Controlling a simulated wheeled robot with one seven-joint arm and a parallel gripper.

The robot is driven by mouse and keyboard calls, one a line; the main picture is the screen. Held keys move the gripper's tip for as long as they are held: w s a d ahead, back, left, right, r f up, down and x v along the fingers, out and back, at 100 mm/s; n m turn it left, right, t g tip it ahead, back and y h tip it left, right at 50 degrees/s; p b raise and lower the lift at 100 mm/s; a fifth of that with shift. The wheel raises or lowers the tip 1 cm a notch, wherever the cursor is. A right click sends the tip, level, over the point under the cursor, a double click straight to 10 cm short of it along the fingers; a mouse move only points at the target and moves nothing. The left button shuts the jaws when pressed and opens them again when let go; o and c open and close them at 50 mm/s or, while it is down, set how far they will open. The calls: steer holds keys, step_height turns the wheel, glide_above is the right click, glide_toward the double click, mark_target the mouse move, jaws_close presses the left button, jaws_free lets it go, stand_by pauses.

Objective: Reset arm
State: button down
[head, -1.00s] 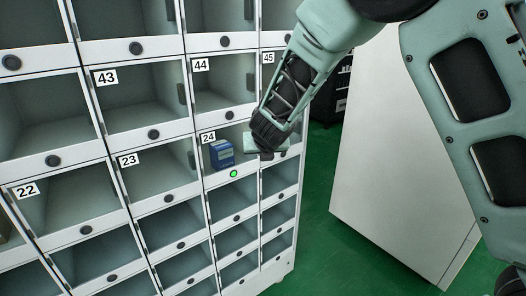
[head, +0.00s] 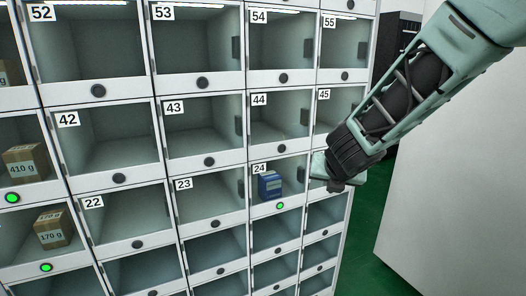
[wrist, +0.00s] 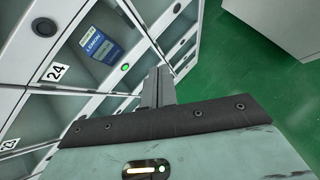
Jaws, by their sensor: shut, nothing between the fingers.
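My gripper (head: 332,180) is in front of the right part of the vending cabinet, near compartment 24. It is shut and empty; its fingers (wrist: 158,88) also show in the wrist view. A blue box (head: 270,186) stands inside compartment 24, apart from my gripper. The blue box (wrist: 100,44) is tilted in the wrist view, next to the label 24. A green light (head: 280,206) glows under that compartment.
The white cabinet (head: 209,162) has rows of open-fronted compartments. Brown boxes sit in left compartments, one marked 410 g (head: 26,164) and one 170 g (head: 53,229). A white panel (head: 450,165) stands at the right. Green floor (head: 384,215) shows between.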

steer(key=s+a+m+g+p, duration=0.1)
steer(key=s+a+m+g, duration=0.1)
steer(key=s+m, duration=0.6)
steer(key=s+a+m+g+y+p, duration=0.1)
steer(key=s+m+g, duration=0.3)
steer(key=s+m, duration=0.4)
steer(key=s+a+m+g+y+p, duration=0.1)
steer(key=s+a+m+g, duration=0.2)
steer(key=s+m, duration=0.6)
steer(key=s, duration=0.8)
steer(key=shift+s+a, duration=0.3)
steer(key=shift+a, duration=0.05)
